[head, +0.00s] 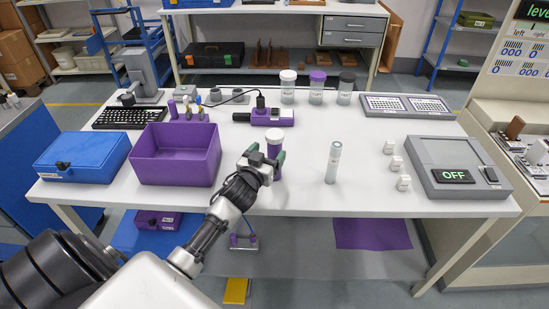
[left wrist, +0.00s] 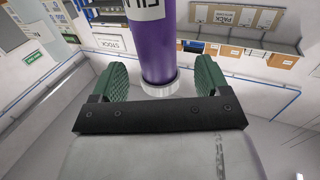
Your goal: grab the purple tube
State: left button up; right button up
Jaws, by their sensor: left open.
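A purple tube (head: 275,146) with a white end stands near the middle of the table in the head view, partly hidden by my left gripper. My left gripper (head: 266,158) reaches it from the front. In the left wrist view the purple tube (left wrist: 158,45) lies between the two green finger pads (left wrist: 160,78), its white end close to the gripper's dark crossbar. A gap shows on each side of it, so the gripper is open around it and not clamped. Whether the tube's lower end touches the table is hidden. My right gripper is not in view.
A purple bin (head: 147,169) and a blue case (head: 55,160) stand to the left. A clear tube (head: 333,162), small white cubes (head: 403,183) and a grey panel marked OFF (head: 430,150) lie to the right. Jars (head: 316,95) stand behind.

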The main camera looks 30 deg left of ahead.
pick_arm(q)
jog(key=w, duration=0.4)
jog(key=shift+w+a, duration=0.15)
jog(key=c, duration=1.3)
jog(key=shift+o, duration=0.2)
